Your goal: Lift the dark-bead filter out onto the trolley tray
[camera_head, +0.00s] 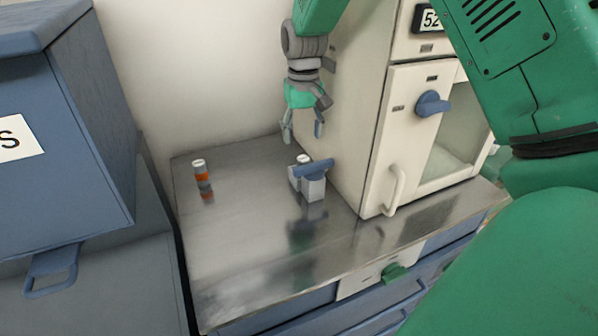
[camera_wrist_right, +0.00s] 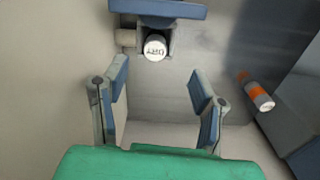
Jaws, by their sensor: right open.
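My right gripper (camera_head: 303,135) is open and empty, pointing down above the steel top beside the furnace. Below it stands a small grey-and-blue holder (camera_head: 313,187). A white-capped piece (camera_head: 303,158) shows at the holder's back; in the right wrist view its lettered round cap (camera_wrist_right: 155,47) lies ahead of the open fingers (camera_wrist_right: 160,85), apart from them. I cannot tell whether it is the dark-bead filter, as its body is hidden. A cylinder with white, orange and dark bands (camera_head: 202,180) stands apart to the left. I cannot make out a trolley tray. My left gripper is not in view.
A cream furnace (camera_head: 375,140) with a blue knob (camera_head: 432,103) and pale handle (camera_head: 396,190) stands close right of the gripper. A blue cabinet (camera_head: 65,180) borders the steel top (camera_head: 245,250) on the left. The top's middle and front are clear.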

